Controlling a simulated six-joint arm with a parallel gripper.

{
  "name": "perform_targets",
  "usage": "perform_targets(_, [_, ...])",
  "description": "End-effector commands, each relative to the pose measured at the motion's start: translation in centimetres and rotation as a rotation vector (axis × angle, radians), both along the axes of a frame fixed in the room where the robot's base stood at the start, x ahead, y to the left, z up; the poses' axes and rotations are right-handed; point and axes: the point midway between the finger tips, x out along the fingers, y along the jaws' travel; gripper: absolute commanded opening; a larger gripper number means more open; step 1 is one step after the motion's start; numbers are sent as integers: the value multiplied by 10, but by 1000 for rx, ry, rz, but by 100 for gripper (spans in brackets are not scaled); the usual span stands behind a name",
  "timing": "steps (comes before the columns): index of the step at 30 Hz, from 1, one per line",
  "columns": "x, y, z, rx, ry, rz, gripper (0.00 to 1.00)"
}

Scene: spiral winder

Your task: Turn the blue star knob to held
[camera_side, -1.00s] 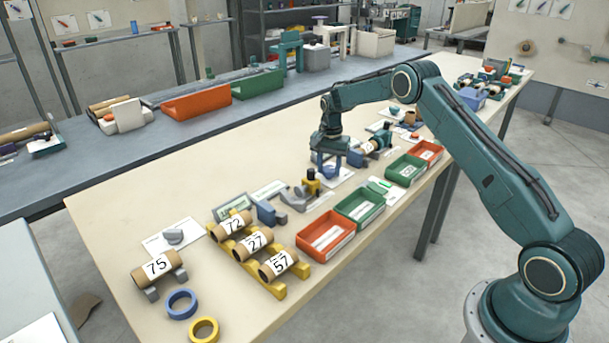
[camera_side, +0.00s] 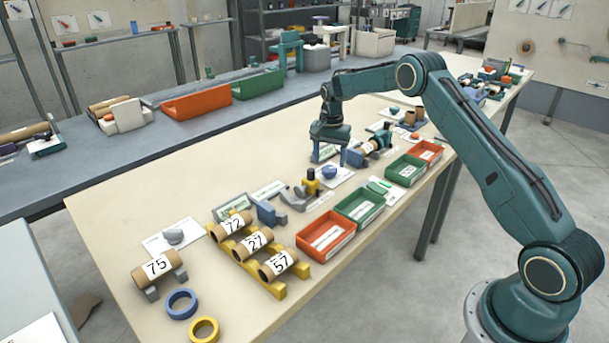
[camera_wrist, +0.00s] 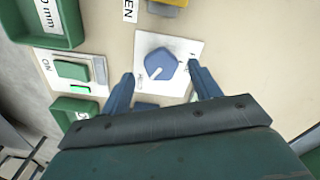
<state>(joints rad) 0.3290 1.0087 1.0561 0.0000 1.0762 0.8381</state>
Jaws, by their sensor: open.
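The blue star knob (camera_wrist: 158,68) sits on a white plate (camera_wrist: 182,48) in the wrist view. In the wrist view my gripper (camera_wrist: 163,82) is open, one blue finger on each side of the knob's near part, and nothing is between the fingers.
A green switch (camera_wrist: 72,70) marked ON with a lit green strip is left of the knob. Green bins (camera_side: 360,205) and red bins (camera_side: 326,236) line the table's near edge. Labelled tubes (camera_side: 253,243) lie on a yellow rack.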

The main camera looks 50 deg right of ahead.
Motion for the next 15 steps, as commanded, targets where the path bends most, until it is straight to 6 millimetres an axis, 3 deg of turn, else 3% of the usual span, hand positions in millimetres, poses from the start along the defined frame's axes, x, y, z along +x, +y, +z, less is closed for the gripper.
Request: perform_targets(15, [1, 0, 85, -2, -4, -1, 62])
